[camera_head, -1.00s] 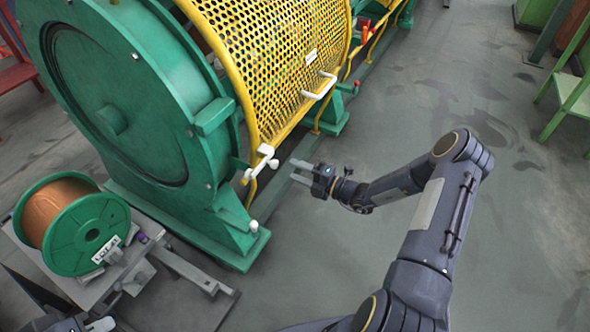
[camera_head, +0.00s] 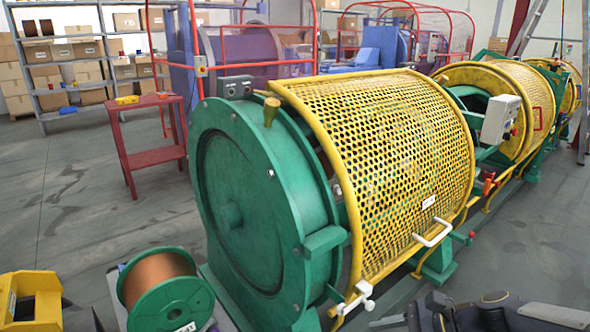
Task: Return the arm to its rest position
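My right arm (camera_head: 500,315) comes in along the bottom right edge of the head view. Its gripper (camera_head: 388,321) is cut by the bottom edge, just right of the white latch handle (camera_head: 355,298) on the strander's yellow guard, with no clear contact. Only a grey sliver of finger shows, so its opening cannot be told. My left gripper is out of view. The strander has a green round end housing (camera_head: 250,215) and a yellow perforated guard (camera_head: 385,150), which is down over the machine.
A green spool with copper wire (camera_head: 160,270) stands at the bottom left, near a yellow bin (camera_head: 30,295). A red side table (camera_head: 150,150) and shelves with boxes (camera_head: 75,60) are behind. A grey control box (camera_head: 500,118) hangs by the second guard. The left floor is clear.

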